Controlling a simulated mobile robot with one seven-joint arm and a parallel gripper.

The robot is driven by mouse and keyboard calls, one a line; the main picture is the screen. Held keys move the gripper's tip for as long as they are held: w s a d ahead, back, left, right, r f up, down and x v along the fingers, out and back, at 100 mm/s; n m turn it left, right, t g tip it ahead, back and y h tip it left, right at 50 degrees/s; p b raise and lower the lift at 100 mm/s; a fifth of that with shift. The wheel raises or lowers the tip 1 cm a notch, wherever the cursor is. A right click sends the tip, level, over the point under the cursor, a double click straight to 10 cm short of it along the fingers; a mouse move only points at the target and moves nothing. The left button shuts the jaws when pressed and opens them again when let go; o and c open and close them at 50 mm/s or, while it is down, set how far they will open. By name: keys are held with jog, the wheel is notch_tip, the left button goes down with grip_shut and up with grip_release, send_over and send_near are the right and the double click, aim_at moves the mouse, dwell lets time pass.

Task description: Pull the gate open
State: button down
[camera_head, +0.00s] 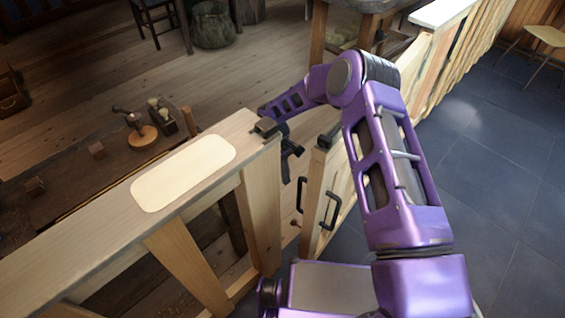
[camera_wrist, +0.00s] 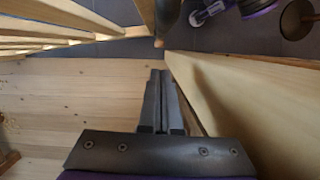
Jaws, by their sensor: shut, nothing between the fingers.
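The gate (camera_head: 342,175) is pale wood, with its narrow edge towards me in the head view. A dark bar handle (camera_head: 331,211) is on its right face, and another dark handle (camera_head: 302,194) shows left of its edge. A gap separates the gate from the wooden post (camera_head: 262,205) on the left, so it stands ajar. My gripper (camera_head: 293,150) is by the top of this gap; it looks apart from the handles. In the wrist view my gripper (camera_wrist: 164,75) is shut and empty, beside a wooden panel (camera_wrist: 240,100). I cannot tell whether it touches the panel.
A wooden counter rail (camera_head: 90,232) with a pale inlay (camera_head: 184,173) runs along the left. A slatted fence (camera_head: 455,55) continues beyond the gate. A workbench (camera_head: 75,190) with turned pieces stands behind the rail.

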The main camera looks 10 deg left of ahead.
jog(key=shift+s+d+r, duration=0.15)
jog(key=shift+s+d, duration=0.4)
jog(key=shift+d, duration=0.15)
jog(key=shift+s+d+r, duration=0.1)
jog(key=shift+s+d, duration=0.4)
jog(key=shift+d, duration=0.15)
jog(key=shift+d, duration=0.1)
